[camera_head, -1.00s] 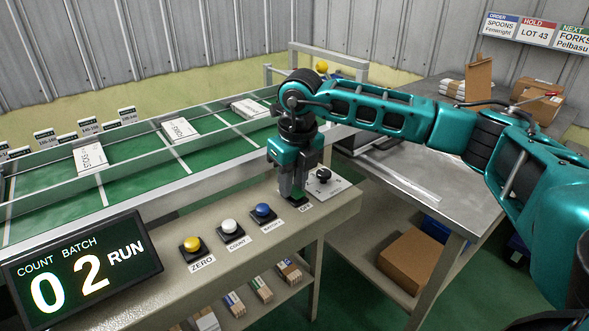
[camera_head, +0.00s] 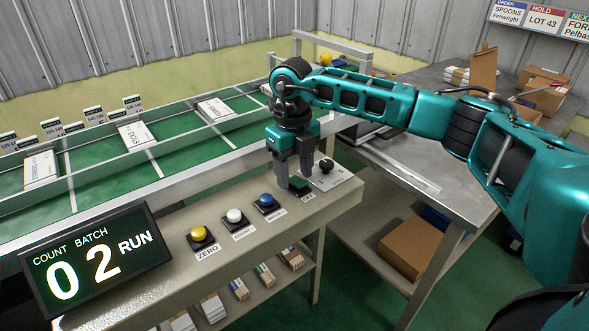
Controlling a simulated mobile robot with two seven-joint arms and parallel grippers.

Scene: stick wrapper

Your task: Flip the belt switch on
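The belt switch appears to be the small green and black control (camera_head: 299,184) on the right of the beige console, partly hidden by my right gripper. A small label beside it is partly covered. My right gripper (camera_head: 294,176) points down over this control, with its two grey fingers apart and nothing visible between them. I cannot tell whether a fingertip touches the control. The green belt (camera_head: 85,157) carries several white packets, one of them (camera_head: 138,134) near the middle. The display (camera_head: 97,258) reads 02 and RUN. My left gripper is out of view.
A black knob (camera_head: 326,166) stands just right of the gripper. Yellow (camera_head: 200,234), white (camera_head: 235,216) and blue (camera_head: 266,201) buttons line the console to the left. A grey metal table (camera_head: 440,160) stands on the right, with a cardboard box (camera_head: 408,250) beneath.

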